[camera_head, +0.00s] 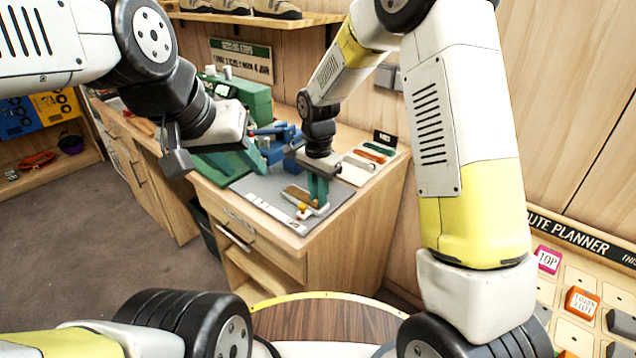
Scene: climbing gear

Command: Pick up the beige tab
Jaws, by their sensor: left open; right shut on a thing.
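My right gripper (318,163) reaches down over the right end of the workbench, directly above a green upright piece (318,188). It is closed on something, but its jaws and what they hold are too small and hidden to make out. A tan strip (296,193) lies on the grey mat (262,188) just left of the green piece. I cannot tell whether this strip is the beige tab. My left gripper (203,153) is open and empty, held up in front of the bench's left part, well away from the strip.
The wooden workbench (290,255) bears a green machine (248,95), blue parts (278,135) and a pale tray (357,170) with coloured strips. Orange and white bits (303,209) lie by the mat's front edge. A route planner board (570,275) stands at right. Floor at left is clear.

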